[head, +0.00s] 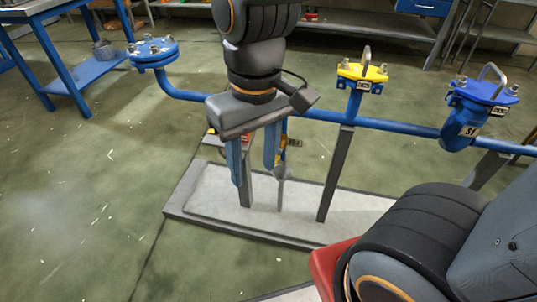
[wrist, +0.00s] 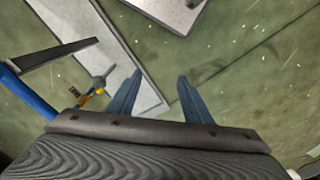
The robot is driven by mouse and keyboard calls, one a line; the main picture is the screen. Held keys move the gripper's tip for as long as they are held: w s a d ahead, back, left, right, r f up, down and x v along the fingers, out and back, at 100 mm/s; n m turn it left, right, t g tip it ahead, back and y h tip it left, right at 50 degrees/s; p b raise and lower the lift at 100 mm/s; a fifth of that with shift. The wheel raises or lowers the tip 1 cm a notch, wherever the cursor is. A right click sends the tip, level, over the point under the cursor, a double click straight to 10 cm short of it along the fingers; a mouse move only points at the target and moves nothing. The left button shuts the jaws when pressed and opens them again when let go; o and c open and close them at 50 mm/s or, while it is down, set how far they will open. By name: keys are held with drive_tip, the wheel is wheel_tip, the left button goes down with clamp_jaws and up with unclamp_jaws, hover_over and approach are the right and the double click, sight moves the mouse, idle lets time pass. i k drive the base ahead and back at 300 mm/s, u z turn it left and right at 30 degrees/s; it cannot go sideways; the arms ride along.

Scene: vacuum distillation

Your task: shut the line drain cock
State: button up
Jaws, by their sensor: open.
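The drain cock (head: 283,156) hangs under the blue pipe. It shows a small yellow part with a dark tag (head: 295,142) beside it and a grey funnel-like end below. My gripper (head: 253,172) points down in front of the pipe, with its two blue fingers apart and nothing between them. It covers part of the cock in the head view, so the handle's position cannot be told. In the wrist view the cock (wrist: 95,91) lies left of my gripper (wrist: 160,76), apart from the fingers.
The blue pipe (head: 405,126) runs across on grey posts over a pale base slab (head: 305,218). A yellow-topped flange (head: 362,72) and a blue flanged elbow (head: 485,92) stand at right. A blue open flange (head: 153,50) is at left. Green floor is free at left.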

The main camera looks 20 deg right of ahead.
sight(277, 156)
drive_tip(key=u, duration=0.6)
drive_tip(key=k, duration=1.35)
drive_tip(key=z, duration=0.4)
